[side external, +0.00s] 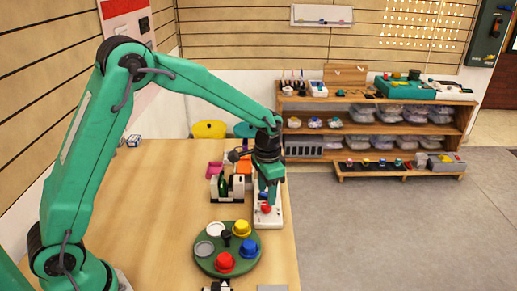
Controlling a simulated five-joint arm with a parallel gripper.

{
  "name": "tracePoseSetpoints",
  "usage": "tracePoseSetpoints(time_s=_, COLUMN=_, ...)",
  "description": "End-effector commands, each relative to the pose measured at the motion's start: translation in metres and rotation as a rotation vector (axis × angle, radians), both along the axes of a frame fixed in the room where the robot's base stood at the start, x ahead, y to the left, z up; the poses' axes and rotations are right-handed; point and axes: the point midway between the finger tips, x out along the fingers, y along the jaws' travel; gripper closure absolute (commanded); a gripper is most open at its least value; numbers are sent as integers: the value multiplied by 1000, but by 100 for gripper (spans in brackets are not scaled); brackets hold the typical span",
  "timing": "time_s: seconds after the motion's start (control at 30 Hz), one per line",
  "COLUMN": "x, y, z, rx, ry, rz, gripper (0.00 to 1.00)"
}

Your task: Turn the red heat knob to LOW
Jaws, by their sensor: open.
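A small red knob (266,209) sits on a white box (270,219) near the right edge of the wooden table (165,205). My gripper (268,196) points down directly over the box, with its fingertips at or just above the red knob. It is open. I cannot tell whether the fingers touch the knob or straddle it. The fingers hide part of the box. No LOW mark or knob pointer is legible at this size.
A round green tray (213,269) holds red, blue, yellow and grey round pieces in front of the box. A black and white device (228,187) stands close on the left. Shelves (375,130) stand behind. The table's left side is mostly clear.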

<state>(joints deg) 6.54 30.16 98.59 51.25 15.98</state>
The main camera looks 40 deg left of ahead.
Motion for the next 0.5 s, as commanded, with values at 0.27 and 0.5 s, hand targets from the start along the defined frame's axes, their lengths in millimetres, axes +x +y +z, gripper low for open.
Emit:
tracePoseSetpoints(time_s=0.27, x=0, y=0, z=-32, rx=0, ry=2, rz=0, gripper=51)
tracePoseSetpoints(time_s=0.5, x=0, y=0, z=-41, rx=0, ry=1, rz=0, gripper=51)
